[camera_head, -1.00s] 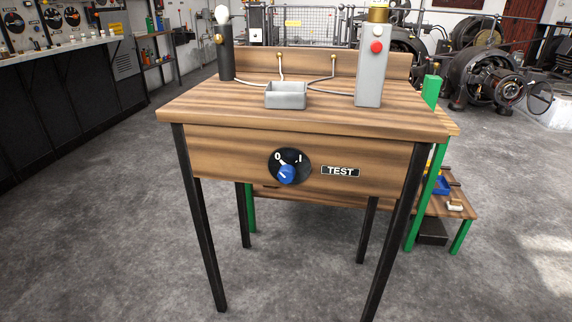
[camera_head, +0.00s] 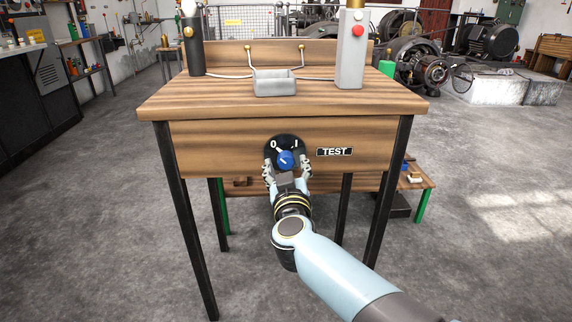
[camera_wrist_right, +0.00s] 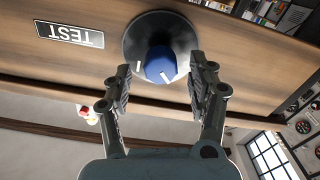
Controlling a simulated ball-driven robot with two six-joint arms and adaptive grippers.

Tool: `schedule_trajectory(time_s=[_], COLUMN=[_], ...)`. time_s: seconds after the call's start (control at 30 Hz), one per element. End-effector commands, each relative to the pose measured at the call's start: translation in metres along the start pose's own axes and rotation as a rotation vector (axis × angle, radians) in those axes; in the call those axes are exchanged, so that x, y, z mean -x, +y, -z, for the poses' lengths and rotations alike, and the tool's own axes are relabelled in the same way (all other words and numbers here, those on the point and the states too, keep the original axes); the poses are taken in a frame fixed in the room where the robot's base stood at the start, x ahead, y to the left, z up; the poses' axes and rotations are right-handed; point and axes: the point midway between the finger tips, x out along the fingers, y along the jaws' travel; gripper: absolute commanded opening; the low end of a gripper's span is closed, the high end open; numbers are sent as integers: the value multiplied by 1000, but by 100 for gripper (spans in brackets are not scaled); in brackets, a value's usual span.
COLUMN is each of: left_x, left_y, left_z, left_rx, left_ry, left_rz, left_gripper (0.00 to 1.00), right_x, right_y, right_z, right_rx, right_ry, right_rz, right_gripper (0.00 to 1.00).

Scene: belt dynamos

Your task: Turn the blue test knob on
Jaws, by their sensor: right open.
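The blue test knob (camera_head: 286,160) sits on a round black plate (camera_head: 284,142) on the front of the wooden table. The plate is marked 0 and I, with a TEST label (camera_head: 334,152) to its right. The knob's white pointer line leans toward the 0 side. My right gripper (camera_head: 286,171) is open at the knob, one finger on each side. In the wrist view, which is upside down, the knob (camera_wrist_right: 159,65) sits between the open fingertips (camera_wrist_right: 161,82), with gaps visible on both sides. My left gripper is not in view.
On the table (camera_head: 220,98) stand a grey tray (camera_head: 274,86), a dark post (camera_head: 192,45) and a grey box with a red button (camera_head: 351,50). Black legs stand below at both sides. A low wooden bench (camera_head: 412,180) is behind right.

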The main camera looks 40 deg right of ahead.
Motion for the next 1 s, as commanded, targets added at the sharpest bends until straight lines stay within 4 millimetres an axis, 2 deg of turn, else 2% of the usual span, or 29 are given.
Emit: schedule_trajectory(time_s=[0.1, 0.2, 0.57, 1.0], left_x=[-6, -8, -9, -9], left_y=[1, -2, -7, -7], left_z=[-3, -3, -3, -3], left_rx=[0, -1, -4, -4], left_ry=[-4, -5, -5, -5], left_rz=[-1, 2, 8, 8], left_gripper=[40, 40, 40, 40], right_x=[-19, -28, -33, -33], right_y=[-1, 0, 0, 0], right_z=[-2, -1, 0, 0], right_rx=[0, 1, 0, 0], right_ry=[0, 0, -1, -1], right_rz=[1, 1, 1, 1], right_gripper=[58, 58, 58, 2])
